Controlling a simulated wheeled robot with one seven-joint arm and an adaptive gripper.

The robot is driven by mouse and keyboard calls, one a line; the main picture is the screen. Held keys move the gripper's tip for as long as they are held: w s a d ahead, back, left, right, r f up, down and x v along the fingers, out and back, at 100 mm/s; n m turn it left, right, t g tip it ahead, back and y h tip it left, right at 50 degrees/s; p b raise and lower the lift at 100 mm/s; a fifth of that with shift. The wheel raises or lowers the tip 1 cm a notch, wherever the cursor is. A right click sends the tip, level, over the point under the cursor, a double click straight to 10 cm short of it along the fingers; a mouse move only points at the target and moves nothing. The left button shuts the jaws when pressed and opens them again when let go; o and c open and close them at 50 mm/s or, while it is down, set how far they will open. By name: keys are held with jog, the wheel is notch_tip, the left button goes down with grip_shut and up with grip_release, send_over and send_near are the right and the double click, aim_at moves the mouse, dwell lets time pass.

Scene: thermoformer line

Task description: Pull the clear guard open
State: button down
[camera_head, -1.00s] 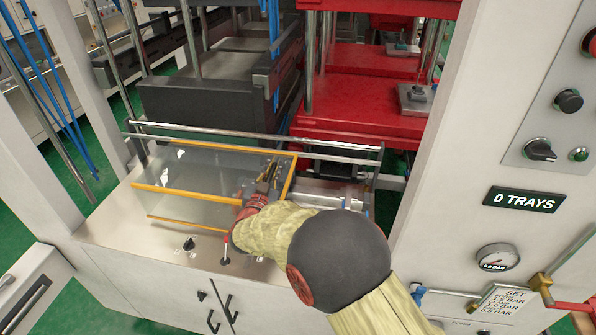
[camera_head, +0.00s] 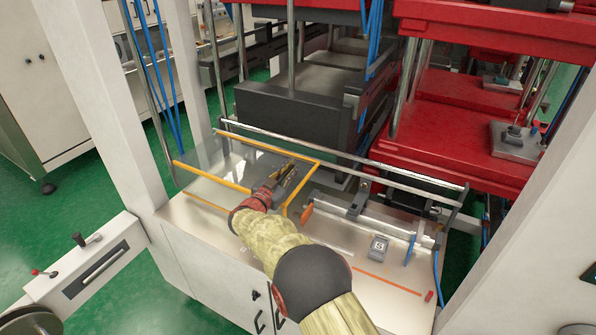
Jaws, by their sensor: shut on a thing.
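The clear guard (camera_head: 222,168) is a see-through panel with orange edge strips. It sits at the left part of the steel rails (camera_head: 345,155) over the machine's bench. Its right orange edge stands about midway along the rails. My gripper (camera_head: 286,178) is at the right part of the guard, shut on its handle; the fingers largely hide the handle, so the exact hold is hard to see. My arm reaches in from the bottom of the view.
Right of the guard the bench (camera_head: 345,240) is open, with a metal slide (camera_head: 385,222), an orange knob (camera_head: 307,213) and a small grey block (camera_head: 378,247). Red press plates (camera_head: 440,130) stand behind. A white post (camera_head: 115,120) rises at the left.

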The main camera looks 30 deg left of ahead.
dwell(0.3)
jog(key=c, duration=1.9)
grip_release()
jog(key=s, duration=1.2)
jog(key=shift+a, duration=0.25)
